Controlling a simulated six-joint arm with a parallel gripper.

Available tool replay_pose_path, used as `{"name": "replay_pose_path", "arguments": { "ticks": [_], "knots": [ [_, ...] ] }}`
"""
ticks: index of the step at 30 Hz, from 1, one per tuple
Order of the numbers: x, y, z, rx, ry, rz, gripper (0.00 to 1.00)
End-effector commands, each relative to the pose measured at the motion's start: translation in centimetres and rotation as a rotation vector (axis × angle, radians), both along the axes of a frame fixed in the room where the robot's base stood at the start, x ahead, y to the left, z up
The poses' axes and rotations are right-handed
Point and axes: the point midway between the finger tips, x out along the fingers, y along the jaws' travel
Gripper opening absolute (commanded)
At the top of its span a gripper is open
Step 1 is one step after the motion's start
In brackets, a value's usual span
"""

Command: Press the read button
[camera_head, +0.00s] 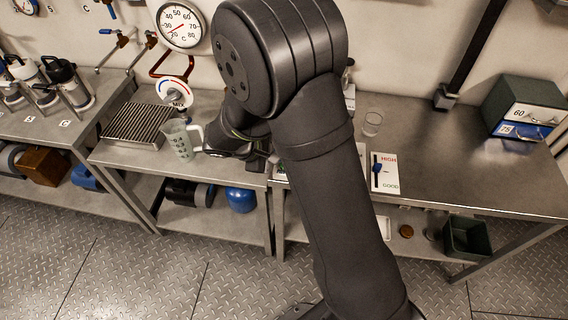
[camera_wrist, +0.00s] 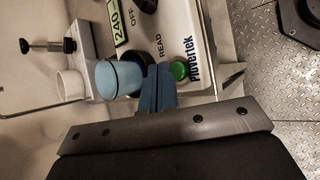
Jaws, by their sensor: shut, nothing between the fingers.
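A white meter panel (camera_wrist: 185,20) in the wrist view carries a green "240" display (camera_wrist: 114,20), the labels OFF and READ, and "Plovertek". A round green button (camera_wrist: 179,71) sits by the READ label and the brand name. My gripper (camera_wrist: 158,70) is shut and empty, its blue fingers over the meter just left of the green button. I cannot tell whether the fingertips touch the panel. In the head view my arm hides most of the meter.
A white cup (camera_wrist: 70,85) and a clamp-like fitting (camera_wrist: 48,46) lie to the left in the wrist view. In the head view a measuring jug (camera_head: 180,140) stands near my wrist. A HIGH/GOOD card (camera_head: 385,173) and a glass (camera_head: 372,124) are on the right bench.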

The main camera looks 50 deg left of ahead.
Motion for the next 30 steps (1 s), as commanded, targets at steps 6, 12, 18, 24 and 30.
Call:
{"name": "replay_pose_path", "arguments": {
  "ticks": [6,12,18,24,30],
  "knots": [
    [0.0,0.0,0.1,0.000,0.000,0.000,0.00],
    [0.0,0.0,0.5,0.001,0.000,-0.001,0.00],
    [0.0,0.0,2.2,0.003,0.000,-0.002,0.00],
    [0.0,0.0,4.2,0.003,-0.001,-0.001,0.00],
    [0.0,0.0,5.2,0.001,0.000,-0.001,0.00]
  ]
}}
